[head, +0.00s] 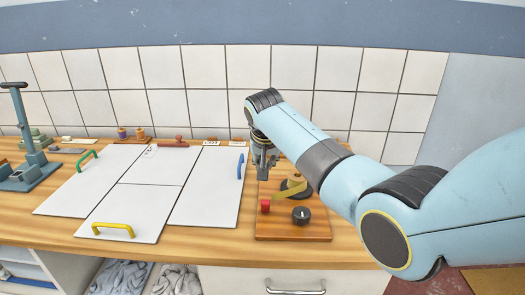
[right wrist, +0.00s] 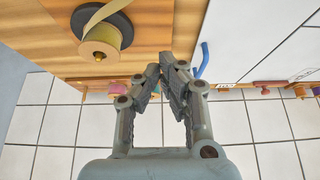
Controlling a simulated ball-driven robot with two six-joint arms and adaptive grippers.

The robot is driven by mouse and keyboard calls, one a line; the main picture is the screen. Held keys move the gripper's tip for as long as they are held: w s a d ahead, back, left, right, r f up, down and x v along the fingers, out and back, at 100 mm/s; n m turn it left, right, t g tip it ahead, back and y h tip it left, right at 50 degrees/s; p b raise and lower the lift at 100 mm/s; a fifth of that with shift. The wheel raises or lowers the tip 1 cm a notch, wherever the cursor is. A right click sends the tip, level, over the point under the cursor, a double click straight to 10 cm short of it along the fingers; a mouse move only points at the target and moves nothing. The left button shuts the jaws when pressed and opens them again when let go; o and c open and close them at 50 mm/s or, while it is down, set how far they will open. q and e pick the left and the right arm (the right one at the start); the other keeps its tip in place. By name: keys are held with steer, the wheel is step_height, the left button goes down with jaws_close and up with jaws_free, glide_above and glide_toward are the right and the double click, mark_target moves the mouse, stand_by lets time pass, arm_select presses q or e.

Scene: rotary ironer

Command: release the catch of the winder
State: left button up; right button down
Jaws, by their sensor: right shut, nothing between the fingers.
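The winder is a wooden board (head: 262,228) at the right end of the bench. It carries a spool of yellowish tape (head: 290,190), a small red block (head: 265,206) and a black knob (head: 301,215) with a white mark. I cannot tell for sure which part is the catch. The spool also shows in the right wrist view (right wrist: 101,40), with its tape running up. My right gripper (head: 263,174) is shut and empty above the board's far left part, behind the red block and apart from it. Its fingertips (right wrist: 170,66) meet in the right wrist view. My left gripper is not in view.
White panels (head: 205,190) with a blue handle (head: 240,165), a green handle (head: 87,160) and a yellow handle (head: 113,228) lie left of the winder. A blue-grey press (head: 28,150) stands far left. A tiled wall (head: 200,95) closes the back.

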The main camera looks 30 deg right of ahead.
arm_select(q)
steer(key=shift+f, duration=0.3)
arm_select(e)
steer(key=s+a+r, duration=0.3)
steer(key=s+r, duration=0.3)
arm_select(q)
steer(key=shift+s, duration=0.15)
arm_select(e)
steer(key=shift+a+r, duration=0.1)
